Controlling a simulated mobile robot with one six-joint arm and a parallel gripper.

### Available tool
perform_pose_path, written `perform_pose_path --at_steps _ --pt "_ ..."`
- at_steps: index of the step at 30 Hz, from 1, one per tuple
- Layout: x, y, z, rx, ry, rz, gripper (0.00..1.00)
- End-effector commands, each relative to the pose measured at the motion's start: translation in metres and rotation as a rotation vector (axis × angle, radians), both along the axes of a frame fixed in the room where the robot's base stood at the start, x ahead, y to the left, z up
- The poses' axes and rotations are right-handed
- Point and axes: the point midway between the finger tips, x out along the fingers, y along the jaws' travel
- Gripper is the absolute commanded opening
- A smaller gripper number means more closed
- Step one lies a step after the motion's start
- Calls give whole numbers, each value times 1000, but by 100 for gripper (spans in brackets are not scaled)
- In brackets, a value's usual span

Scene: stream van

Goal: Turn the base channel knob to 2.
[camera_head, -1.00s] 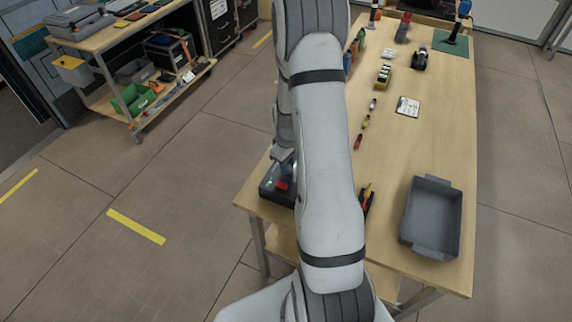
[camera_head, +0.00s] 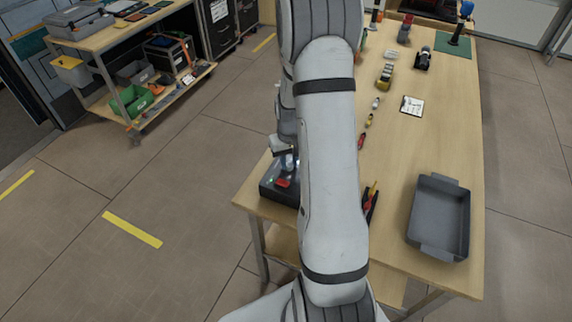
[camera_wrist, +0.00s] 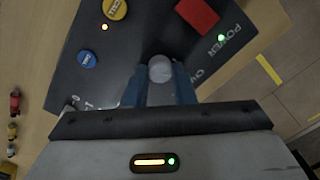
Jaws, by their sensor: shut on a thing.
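The dark control box (camera_head: 268,192) stands at the near left corner of the table, partly hidden behind my arm. In the wrist view its dark panel (camera_wrist: 125,50) fills the top of the picture. A round grey knob (camera_wrist: 160,68) sits between the blue fingers of my gripper (camera_wrist: 160,82), which is shut on it. Pale marks, with a 0 and a 1 among them, show on the panel left of the fingers. The knob's pointer and its setting cannot be made out.
A grey tray (camera_head: 412,222) stands at the table's right side. A small holder with red and yellow tools (camera_head: 371,200) is right of my arm. Several small items lie in a row farther back. A shelf cart (camera_head: 95,45) stands at the upper left.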

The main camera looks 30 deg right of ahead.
Motion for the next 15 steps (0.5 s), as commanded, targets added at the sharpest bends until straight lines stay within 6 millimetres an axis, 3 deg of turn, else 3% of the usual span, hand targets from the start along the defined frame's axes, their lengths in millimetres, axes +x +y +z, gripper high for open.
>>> perform_pose_path --at_steps 15 --pt "-6 1 -4 5 18 -110 0"
